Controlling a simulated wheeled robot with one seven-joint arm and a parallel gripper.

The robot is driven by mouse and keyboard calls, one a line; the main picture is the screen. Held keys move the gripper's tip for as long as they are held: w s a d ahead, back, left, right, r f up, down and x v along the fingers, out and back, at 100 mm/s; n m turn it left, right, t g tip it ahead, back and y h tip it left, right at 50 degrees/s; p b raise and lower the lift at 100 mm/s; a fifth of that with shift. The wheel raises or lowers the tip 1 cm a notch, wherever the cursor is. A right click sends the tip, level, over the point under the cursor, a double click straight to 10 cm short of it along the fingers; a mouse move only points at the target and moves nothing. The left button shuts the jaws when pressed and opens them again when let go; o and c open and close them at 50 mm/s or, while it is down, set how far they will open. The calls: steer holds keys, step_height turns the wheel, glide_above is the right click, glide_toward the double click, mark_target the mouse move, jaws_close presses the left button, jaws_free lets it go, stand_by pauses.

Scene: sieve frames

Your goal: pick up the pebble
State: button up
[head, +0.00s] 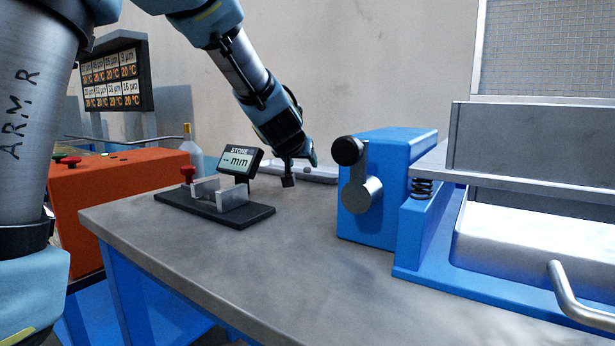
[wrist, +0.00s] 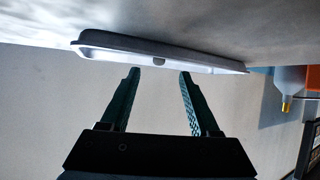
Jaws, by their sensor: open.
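The pebble (wrist: 159,61) is a small grey lump in a long shallow pale tray (wrist: 215,66) in the wrist view. In the head view the pebble (head: 307,169) is a tiny grey spot in the tray (head: 325,178) at the table's back edge, partly hidden by my gripper. My gripper (head: 290,181) hangs over the back of the table, just in front of the tray. In the wrist view my gripper (wrist: 159,72) is open and empty, its fingers to either side of the pebble's line. The pebble appears apart from both fingers.
A stone gauge with a display (head: 240,160) and a black base (head: 215,208) stands left of my gripper. A blue machine (head: 385,190) with a crank stands close on the right. An orange box (head: 120,195) is at far left. The table's front middle is clear.

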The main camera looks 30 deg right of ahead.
mark_target(307, 169)
steer(key=shift+b+x, duration=0.65)
steer(key=shift+x, duration=2)
steer(key=shift+c, duration=0.4)
jaws_close()
